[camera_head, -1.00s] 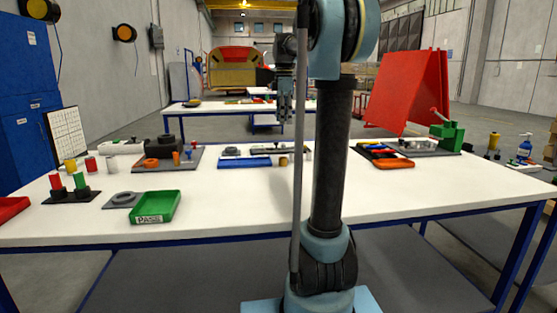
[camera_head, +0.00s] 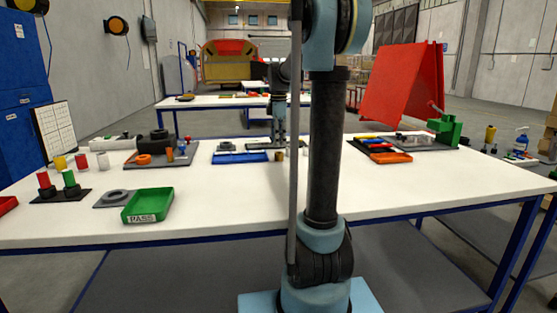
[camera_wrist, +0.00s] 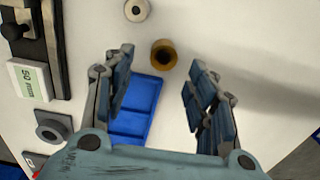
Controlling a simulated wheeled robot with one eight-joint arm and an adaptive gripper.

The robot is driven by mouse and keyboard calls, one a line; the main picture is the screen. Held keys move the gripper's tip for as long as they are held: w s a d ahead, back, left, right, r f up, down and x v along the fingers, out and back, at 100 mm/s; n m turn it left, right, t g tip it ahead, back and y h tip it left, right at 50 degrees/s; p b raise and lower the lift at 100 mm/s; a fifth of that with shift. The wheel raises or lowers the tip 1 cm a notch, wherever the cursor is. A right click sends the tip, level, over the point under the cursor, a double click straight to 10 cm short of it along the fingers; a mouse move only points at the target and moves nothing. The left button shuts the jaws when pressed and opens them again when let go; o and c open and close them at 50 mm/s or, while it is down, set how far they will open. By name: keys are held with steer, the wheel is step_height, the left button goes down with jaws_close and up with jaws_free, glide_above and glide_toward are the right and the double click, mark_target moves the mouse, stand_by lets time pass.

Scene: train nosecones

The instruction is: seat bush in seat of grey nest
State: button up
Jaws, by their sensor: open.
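The bush (camera_wrist: 163,54) is a small brass-coloured ring, standing upright on the white table with its dark bore facing up. In the head view the bush (camera_head: 280,156) stands just right of the blue tray. My gripper (camera_wrist: 160,84) is open and empty above the table; the bush shows between and slightly beyond its fingertips. In the head view my gripper (camera_head: 279,138) hangs downward just above and behind the bush. A grey nest (camera_wrist: 52,128) with a round, dark-centred seat lies left of the blue tray in the wrist view; it is small behind that tray in the head view (camera_head: 226,147).
The blue tray (camera_wrist: 128,124) lies beside the bush. A dark rail fixture (camera_wrist: 49,38) with a white gauge block (camera_wrist: 30,80) and a pale round part (camera_wrist: 137,9) are near. A green PASS tray (camera_head: 147,205) and a grey ringed plate (camera_head: 115,197) stand front left.

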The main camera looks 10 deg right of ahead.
mark_target(279, 157)
steer(key=shift+s+d+f, duration=0.1)
steer(key=shift+f, duration=1.3)
steer(key=shift+s+f, duration=0.1)
steer(key=shift+f, duration=1.3)
jaws_close()
